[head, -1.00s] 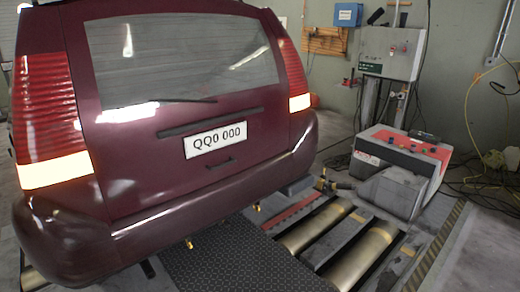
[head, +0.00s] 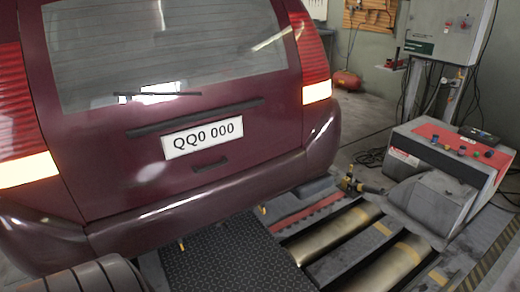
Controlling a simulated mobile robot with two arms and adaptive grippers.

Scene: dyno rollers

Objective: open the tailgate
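The tailgate (head: 112,185) of a dark red car fills the left and middle of the head view and is shut. It carries a rear window (head: 165,50), a wiper, a dark trim strip and a white plate (head: 202,138) reading QQ0 000. A small dark handle (head: 211,165) sits just below the plate. The bumper (head: 220,205) runs beneath the tailgate. Neither of my grippers is in view, so their distance from the handle cannot be seen.
Metal rollers (head: 335,237) are set in the floor at the lower right. A grey and red machine (head: 440,165) stands right of the car, with a control cabinet (head: 440,30) behind it. A ribbed dark round object (head: 85,280) is at the bottom left. A textured black floor plate (head: 225,262) lies behind the bumper.

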